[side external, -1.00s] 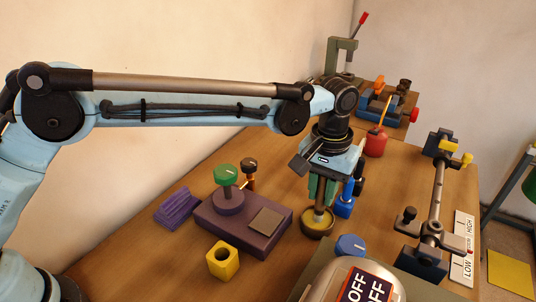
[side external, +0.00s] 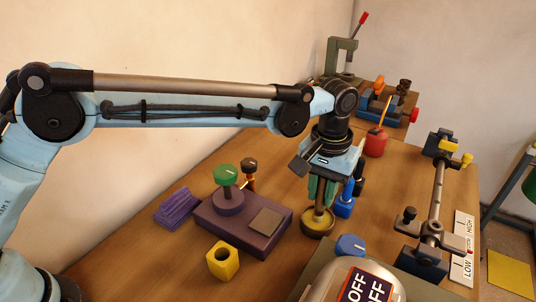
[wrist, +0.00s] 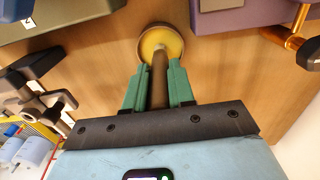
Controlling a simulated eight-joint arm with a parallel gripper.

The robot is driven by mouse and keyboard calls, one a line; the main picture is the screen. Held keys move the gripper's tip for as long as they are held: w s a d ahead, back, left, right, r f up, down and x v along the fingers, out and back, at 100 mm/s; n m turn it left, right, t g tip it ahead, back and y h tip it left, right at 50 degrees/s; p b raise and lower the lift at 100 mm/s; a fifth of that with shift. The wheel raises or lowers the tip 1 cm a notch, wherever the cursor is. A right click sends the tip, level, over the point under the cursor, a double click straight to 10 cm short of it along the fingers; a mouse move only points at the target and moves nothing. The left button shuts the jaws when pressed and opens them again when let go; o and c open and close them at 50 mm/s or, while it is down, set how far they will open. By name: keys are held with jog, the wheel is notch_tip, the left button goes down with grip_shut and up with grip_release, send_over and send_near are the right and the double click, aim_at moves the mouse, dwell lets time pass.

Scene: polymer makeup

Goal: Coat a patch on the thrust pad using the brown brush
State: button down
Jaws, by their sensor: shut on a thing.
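My gripper (side external: 322,190) has green fingers, which are shut on the brown brush (wrist: 159,78), seen as an upright brown handle. In the side view the brush (side external: 319,210) points down into a round dish (side external: 304,230) with yellow contents. The wrist view shows the dish (wrist: 179,34) straight beyond the fingers. The brush's lower end is over or in the yellow; I cannot tell whether it touches. A flat grey-brown square pad (side external: 266,221), probably the thrust pad, lies on a purple block (side external: 240,232) left of the dish.
A green knob (side external: 225,174) stands on the purple block. A yellow block with a hole (side external: 222,261) and a purple ribbed piece (side external: 176,208) lie nearby. A blue knob (side external: 351,245) is in front of the dish. A blue object (side external: 345,205) and a red oil can (side external: 376,143) stand behind right.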

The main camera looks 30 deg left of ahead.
jog(key=shift+r, duration=3.45)
